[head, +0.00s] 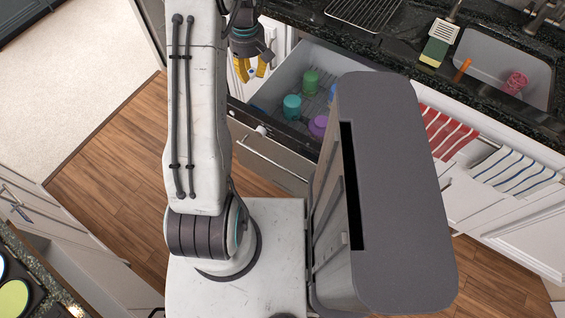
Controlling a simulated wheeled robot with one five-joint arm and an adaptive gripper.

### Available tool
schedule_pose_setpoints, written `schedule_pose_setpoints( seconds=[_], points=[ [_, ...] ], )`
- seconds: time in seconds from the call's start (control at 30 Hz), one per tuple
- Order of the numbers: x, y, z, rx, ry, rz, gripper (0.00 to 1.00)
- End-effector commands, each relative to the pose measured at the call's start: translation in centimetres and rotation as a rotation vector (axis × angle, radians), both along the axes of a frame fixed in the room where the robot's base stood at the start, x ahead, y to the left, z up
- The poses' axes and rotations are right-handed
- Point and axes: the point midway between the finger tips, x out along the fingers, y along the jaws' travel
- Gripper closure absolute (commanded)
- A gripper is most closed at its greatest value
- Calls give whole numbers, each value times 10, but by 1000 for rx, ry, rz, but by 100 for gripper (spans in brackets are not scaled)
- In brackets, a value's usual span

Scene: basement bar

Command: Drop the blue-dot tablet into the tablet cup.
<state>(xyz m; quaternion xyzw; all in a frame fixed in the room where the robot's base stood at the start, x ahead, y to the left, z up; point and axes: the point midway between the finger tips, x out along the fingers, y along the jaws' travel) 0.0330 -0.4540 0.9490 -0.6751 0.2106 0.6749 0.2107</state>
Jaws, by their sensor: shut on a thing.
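My gripper (251,71), with yellow fingers, points down at the upper middle of the head view, over the left side of an open drawer (283,84).
The drawer holds a green cup (311,80), a teal cup (292,106) and a purple cup (318,125). My grey body hides its right part. The counter above has a sink (490,57) with a pink cup (515,83). Wood floor (110,145) lies clear at left.

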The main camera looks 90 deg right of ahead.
Motion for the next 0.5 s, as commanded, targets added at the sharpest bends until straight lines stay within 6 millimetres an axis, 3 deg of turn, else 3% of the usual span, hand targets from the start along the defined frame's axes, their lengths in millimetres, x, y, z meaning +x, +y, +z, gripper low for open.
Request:
schedule_pose_setpoints(
  seconds=[0.27, 0.5],
  points=[
    [0, 1, -6, 0, 0, 51, 90],
    [1, 1, -25, 2, 0, 50, 90]
  ],
)
